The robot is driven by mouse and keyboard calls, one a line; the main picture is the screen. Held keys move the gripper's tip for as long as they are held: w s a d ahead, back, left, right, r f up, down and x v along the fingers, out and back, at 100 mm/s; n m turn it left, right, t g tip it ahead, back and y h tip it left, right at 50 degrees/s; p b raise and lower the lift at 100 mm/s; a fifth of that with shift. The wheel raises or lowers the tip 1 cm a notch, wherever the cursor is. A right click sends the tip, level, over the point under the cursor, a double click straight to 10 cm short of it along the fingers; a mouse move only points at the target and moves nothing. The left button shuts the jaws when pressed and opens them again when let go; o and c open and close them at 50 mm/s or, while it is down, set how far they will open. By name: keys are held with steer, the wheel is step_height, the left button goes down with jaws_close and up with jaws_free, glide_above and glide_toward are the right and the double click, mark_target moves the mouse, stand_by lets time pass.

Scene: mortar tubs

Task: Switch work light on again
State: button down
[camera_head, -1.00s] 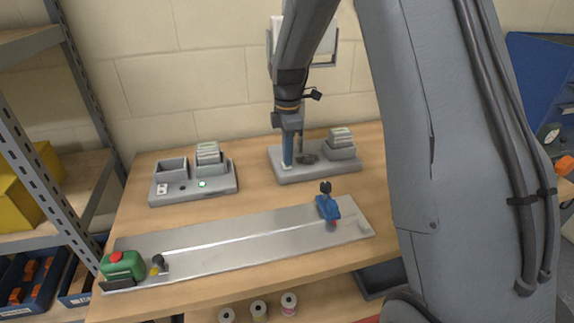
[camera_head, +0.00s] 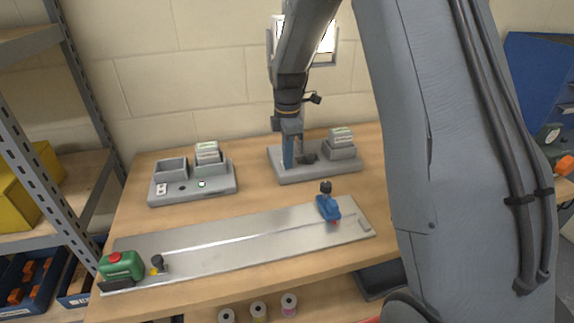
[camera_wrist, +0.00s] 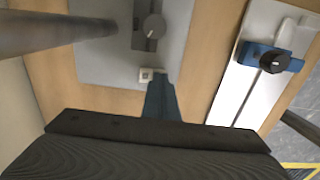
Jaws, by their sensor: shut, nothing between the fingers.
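The work light (camera_head: 328,38) stands at the back against the wall, its panel glowing white and partly hidden by my arm. Below it is a grey base plate (camera_head: 318,174). My gripper (camera_head: 288,164) points down over the left part of that plate, shut and empty. In the wrist view, the blue fingers (camera_wrist: 158,82) end right beside a small pale switch (camera_wrist: 147,74) on the plate. I cannot tell whether they touch it. A grey round knob (camera_wrist: 154,26) sits farther up on the plate.

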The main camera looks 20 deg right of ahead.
step_height(320, 180, up, 7)
steer(key=p, duration=0.4)
steer(key=shift+p, duration=0.35)
steer(key=s+f+m+b, duration=0.1)
steer(key=s+m+b, duration=0.1)
steer(key=s+m, duration=0.7)
steer(key=s+f+m+t+b, duration=0.1)
steer(key=s+f+m+b, duration=0.1)
steer(key=s+m, duration=0.7)
steer(key=s, duration=0.7)
